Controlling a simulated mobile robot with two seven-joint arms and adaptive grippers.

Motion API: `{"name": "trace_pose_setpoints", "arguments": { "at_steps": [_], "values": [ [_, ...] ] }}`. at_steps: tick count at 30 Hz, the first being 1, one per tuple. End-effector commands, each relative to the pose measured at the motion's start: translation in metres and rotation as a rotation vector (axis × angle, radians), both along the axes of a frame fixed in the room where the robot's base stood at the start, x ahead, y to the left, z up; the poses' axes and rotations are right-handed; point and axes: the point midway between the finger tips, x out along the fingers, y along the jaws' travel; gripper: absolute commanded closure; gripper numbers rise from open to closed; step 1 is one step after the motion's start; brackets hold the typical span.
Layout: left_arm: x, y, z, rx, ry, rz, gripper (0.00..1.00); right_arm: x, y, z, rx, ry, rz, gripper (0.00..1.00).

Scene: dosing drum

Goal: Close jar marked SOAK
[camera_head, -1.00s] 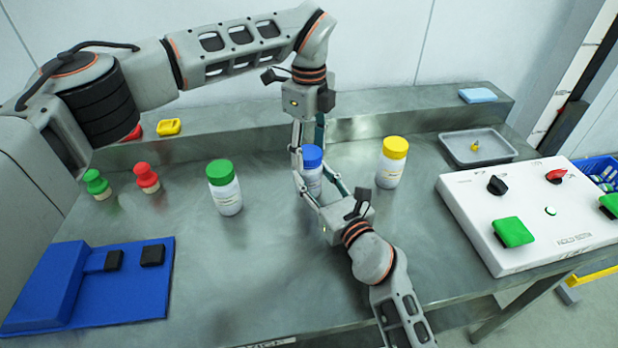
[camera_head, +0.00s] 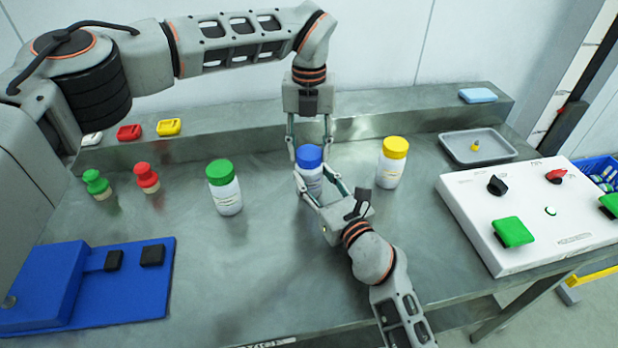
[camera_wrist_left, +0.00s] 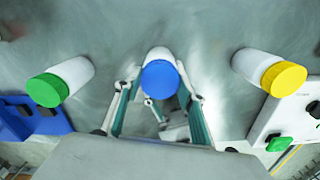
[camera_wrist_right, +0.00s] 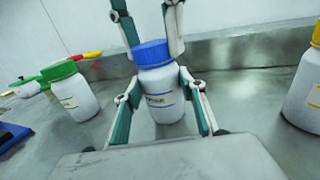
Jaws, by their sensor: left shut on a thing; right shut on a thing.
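A white jar (camera_head: 311,181) with a blue lid (camera_head: 309,156) stands upright mid-table. Its label shows in the right wrist view (camera_wrist_right: 158,100) but is too blurred to read surely. My left gripper (camera_head: 309,150) points down from above, shut on the blue lid. The lid sits on the jar's mouth; I cannot tell how tightly. My right gripper (camera_head: 313,176) comes from the front, shut on the jar's body below the lid. A green-lidded jar (camera_head: 225,190) stands left of it and a yellow-lidded jar (camera_head: 391,165) right of it, both upright and apart from the grippers.
Green (camera_head: 96,184) and red (camera_head: 146,178) stoppers stand at left, behind a blue fixture (camera_head: 130,290). A grey tray (camera_head: 455,150) and a white control box (camera_head: 535,240) lie at right. A raised ledge (camera_head: 230,135) runs along the back.

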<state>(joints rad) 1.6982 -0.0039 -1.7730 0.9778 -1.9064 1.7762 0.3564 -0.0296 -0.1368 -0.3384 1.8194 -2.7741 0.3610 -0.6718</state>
Motion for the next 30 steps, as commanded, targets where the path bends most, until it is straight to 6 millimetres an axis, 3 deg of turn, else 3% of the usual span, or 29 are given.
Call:
{"name": "trace_pose_setpoints", "arguments": {
  "at_steps": [18,23,24,26,30],
  "values": [
    [-0.0005,-0.0007,-0.0009,0.000,0.000,-1.099,0.86,-0.0001,0.0000,-0.0008,0.000,0.001,0.000,1.00],
    [-0.0007,-0.0007,-0.0011,0.000,0.001,-1.121,0.86,-0.0001,0.0000,-0.0008,0.000,0.001,0.000,1.00],
    [-0.0007,-0.0007,-0.0011,0.000,0.001,-1.120,0.55,-0.0001,0.0000,-0.0008,0.000,0.001,0.000,1.00],
    [-0.0007,-0.0007,-0.0010,0.000,0.001,-1.120,0.41,-0.0001,0.0000,-0.0008,0.000,0.001,0.000,1.00],
    [-0.0006,-0.0006,-0.0010,0.000,0.001,-1.119,0.41,-0.0001,0.0000,-0.0008,0.000,0.001,0.000,1.00]
  ]
}}
